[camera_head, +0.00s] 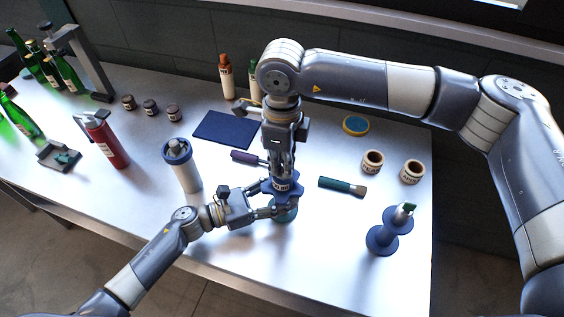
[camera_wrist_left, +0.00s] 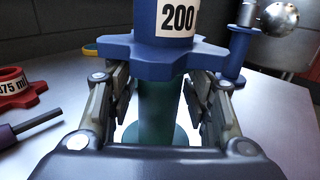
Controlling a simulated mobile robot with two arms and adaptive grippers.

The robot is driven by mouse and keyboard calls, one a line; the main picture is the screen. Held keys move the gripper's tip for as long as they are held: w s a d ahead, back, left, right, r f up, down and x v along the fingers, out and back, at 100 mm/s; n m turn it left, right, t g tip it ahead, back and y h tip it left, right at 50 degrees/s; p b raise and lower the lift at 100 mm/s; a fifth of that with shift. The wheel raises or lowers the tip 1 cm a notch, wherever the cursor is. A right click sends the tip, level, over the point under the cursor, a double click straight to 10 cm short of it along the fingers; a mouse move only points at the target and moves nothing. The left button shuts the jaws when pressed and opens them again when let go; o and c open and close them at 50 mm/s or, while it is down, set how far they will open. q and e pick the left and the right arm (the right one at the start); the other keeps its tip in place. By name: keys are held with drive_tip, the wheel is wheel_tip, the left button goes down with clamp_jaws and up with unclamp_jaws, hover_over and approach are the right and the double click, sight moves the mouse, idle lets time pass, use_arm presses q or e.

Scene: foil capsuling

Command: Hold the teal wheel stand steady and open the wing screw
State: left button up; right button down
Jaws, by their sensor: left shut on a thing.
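The teal wheel stand (camera_head: 285,214) stands near the front middle of the table, with a blue lobed wheel (camera_wrist_left: 165,55) on it and a "200" label above the wheel. In the left wrist view its teal post (camera_wrist_left: 160,100) is upright between my left fingers. My left gripper (camera_head: 273,208) is shut on the stand, just below the blue wheel. My right gripper (camera_head: 281,170) points straight down over the top of the stand. Its fingertips are hard to make out, so I cannot tell if it is open or shut. I cannot make out the wing screw; my right gripper covers that area.
A dark blue spool-like stand (camera_head: 382,240) is at the right. A teal-handled brush (camera_head: 342,187) and a purple-handled tool (camera_head: 245,157) lie nearby. A white-and-blue canister (camera_head: 184,168) stands left, and a navy mat (camera_head: 225,129) lies behind.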

drive_tip(key=shift+r+m, duration=0.1)
drive_tip(key=shift+m, duration=0.9)
drive_tip(key=c, duration=1.8)
unclamp_jaws()
wheel_tip(320, 180, up, 12)
use_arm(q)
drive_tip(key=o, duration=1.5)
